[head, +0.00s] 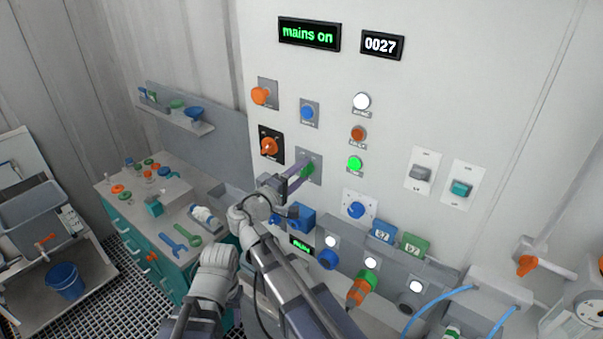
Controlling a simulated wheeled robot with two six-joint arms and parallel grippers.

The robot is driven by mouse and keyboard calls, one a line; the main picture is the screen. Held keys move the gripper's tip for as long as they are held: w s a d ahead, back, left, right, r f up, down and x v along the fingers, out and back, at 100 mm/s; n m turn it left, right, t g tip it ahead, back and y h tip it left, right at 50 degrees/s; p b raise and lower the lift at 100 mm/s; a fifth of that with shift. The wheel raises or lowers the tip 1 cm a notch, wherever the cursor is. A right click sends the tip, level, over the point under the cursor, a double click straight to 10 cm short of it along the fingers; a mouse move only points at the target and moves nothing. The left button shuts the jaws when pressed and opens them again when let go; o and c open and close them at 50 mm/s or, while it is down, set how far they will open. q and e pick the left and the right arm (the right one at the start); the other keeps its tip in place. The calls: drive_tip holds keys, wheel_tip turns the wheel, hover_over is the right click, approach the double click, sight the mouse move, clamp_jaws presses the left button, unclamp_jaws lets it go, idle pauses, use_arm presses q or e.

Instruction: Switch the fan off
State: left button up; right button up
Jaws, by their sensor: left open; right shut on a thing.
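The fingers partly hide this knob. My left gripper (216,268) is low at the left, in front of the bench and away from the panel; its fingers are hard to make out. A grey rocker switch (422,173) and a teal rocker switch (461,188) sit on white plates to the right. The labels are too small to read, so I cannot tell which control is the fan's.
The display (309,34) reads "mains on".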

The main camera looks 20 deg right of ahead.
drive_tip(key=n, duration=0.7)
drive_tip(key=shift+a, duration=0.1)
idle(0.5)
drive_tip(key=o, duration=1.2)
drive_tip(key=shift+a, duration=0.1)
drive_tip(key=shift+o, duration=0.8)
